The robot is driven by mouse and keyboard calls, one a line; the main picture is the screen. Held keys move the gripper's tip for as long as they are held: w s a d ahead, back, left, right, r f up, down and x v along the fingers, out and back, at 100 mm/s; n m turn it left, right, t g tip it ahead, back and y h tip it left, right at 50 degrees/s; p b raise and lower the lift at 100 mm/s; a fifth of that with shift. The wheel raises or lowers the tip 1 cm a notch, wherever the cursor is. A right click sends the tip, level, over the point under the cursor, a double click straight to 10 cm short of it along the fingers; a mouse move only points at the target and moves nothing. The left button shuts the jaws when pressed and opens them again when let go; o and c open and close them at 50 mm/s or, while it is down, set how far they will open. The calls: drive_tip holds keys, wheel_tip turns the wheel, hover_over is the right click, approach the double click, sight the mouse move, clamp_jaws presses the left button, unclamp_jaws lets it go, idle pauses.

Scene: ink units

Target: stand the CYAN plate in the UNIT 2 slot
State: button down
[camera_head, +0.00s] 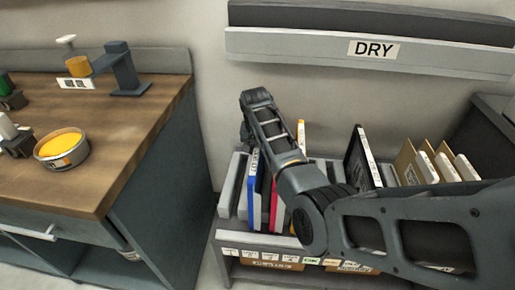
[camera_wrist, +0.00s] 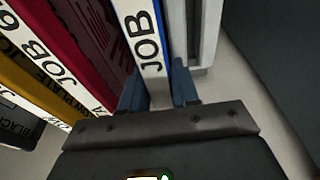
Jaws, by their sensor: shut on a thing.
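My gripper (camera_wrist: 158,92) is shut on the white, JOB-labelled edge of a blue plate (camera_wrist: 151,45). The plate also shows in the head view (camera_head: 252,188), standing upright in the low rack (camera_head: 228,238). Its colour looks blue; I cannot read a colour name on it, so I cannot confirm it is the cyan plate. Beside it stand a magenta plate (camera_wrist: 96,35) and a yellow plate (camera_wrist: 22,88), both with lettered edges. In the head view my fingers are mostly hidden by the arm. No slot marked UNIT 2 is readable in either view.
A wooden-topped bench (camera_head: 120,165) at the left carries a yellow ink tin (camera_head: 62,146) and a grey stand (camera_head: 122,70). A DRY rack (camera_head: 300,48) is on the wall. A black plate (camera_head: 356,160) and several tan folders (camera_head: 408,160) fill the rack's right side.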

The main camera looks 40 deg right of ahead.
drive_tip(key=c, duration=0.8)
unclamp_jaws()
drive_tip(key=shift+f, duration=0.1)
drive_tip(key=shift+o, duration=0.2)
drive_tip(key=r, duration=0.5)
drive_tip(key=s+a+r, duration=0.1)
drive_tip(key=r, duration=0.1)
drive_tip(key=shift+a+r, duration=0.1)
drive_tip(key=shift+r, duration=0.25)
wheel_tip(320, 180, up, 5)
drive_tip(key=p, duration=0.5)
